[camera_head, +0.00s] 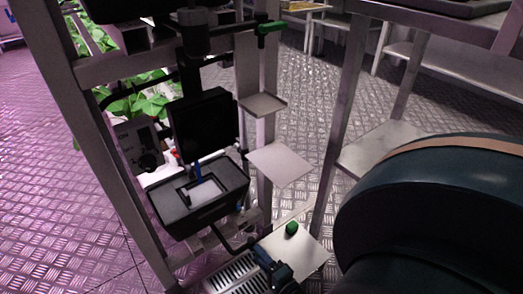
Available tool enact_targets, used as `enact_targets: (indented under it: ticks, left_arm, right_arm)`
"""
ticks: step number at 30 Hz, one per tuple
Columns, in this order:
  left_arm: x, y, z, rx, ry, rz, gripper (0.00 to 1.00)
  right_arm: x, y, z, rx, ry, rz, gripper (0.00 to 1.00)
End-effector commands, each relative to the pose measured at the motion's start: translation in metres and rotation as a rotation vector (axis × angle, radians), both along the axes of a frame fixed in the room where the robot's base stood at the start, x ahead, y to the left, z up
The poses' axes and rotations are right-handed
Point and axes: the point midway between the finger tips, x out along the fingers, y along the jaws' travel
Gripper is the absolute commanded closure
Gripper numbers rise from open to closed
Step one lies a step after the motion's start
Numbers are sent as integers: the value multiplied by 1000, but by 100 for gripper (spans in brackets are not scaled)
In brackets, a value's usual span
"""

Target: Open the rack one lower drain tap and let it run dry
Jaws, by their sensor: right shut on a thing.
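The rack's upper tap has a green lever (270,27) near the top of the frame. Low on the rack, a small green handle (291,228), which looks like the lower drain tap's, shows above a pale plate (311,250). My right gripper (272,262) is dark and small at the bottom, just below and left of that green part. It is shut at the tap; its fingertips and the tap body are mostly hidden. I cannot tell how far the handle is turned, or whether water runs. My left gripper is not in view.
A metal rack post (92,140) stands at left. An open black box (197,202) sits mid-rack above a slotted floor grate (235,277). Small shelves (281,165) jut out beside it. My large dark arm link fills the lower right. Treadplate floor is clear at left.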

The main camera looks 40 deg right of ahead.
Motion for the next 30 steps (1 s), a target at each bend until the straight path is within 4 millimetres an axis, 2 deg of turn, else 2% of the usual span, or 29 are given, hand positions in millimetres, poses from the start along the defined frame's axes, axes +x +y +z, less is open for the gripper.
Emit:
enact_targets:
  ticks: [6,7,14,30]
  left_arm:
    - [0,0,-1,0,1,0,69]
    - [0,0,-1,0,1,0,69]
    - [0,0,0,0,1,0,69]
    - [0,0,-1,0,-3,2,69]
  right_arm:
    - [3,-1,1,-3,-2,-1,72]
    - [3,-1,1,-2,-2,-1,48]
    - [2,0,1,-1,-1,0,29]
    - [3,-4,0,-1,-1,0,27]
